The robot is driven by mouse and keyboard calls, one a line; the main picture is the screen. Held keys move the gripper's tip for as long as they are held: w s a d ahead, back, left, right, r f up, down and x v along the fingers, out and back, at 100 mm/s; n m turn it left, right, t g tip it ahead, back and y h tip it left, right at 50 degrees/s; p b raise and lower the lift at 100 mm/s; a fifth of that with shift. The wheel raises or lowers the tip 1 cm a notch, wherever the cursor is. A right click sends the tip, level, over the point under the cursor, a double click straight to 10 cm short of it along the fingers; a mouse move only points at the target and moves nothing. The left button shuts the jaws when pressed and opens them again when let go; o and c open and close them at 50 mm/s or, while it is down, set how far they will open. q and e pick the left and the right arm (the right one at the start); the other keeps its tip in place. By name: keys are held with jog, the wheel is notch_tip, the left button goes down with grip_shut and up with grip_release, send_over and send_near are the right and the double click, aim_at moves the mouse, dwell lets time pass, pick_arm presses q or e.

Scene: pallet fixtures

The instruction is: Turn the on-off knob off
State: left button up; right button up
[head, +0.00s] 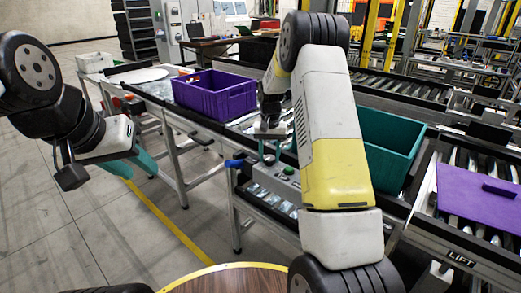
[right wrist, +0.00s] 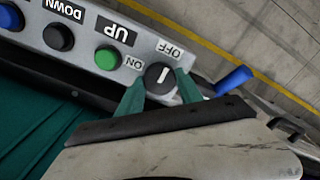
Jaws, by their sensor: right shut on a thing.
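The on-off knob (right wrist: 160,77) is a round black dial with a white line, on the grey control panel (right wrist: 190,57). The ON label (right wrist: 133,62) and OFF label (right wrist: 170,50) are printed beside it, upside down in the right wrist view. My right gripper (right wrist: 160,88) is shut on the knob, with one green finger on each side. In the head view my right gripper (head: 269,150) reaches down to the control box (head: 272,182); the knob is hidden there. My left gripper (head: 130,163) hangs at the left, away from the box; its finger gap is unclear.
A green button (right wrist: 108,57) and a black button (right wrist: 58,37) sit beside the knob. A blue handle (right wrist: 234,79) sticks out past the panel's end. A purple crate (head: 215,94) and a teal crate (head: 385,142) stand on the conveyors. Open floor lies at the left.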

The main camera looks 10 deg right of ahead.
aim_at(269, 157)
dwell(0.4)
jog(key=o, duration=1.4)
jog(key=shift+c, duration=0.2)
notch_tip(269, 157, up, 7)
jog(key=shift+r, duration=0.45)
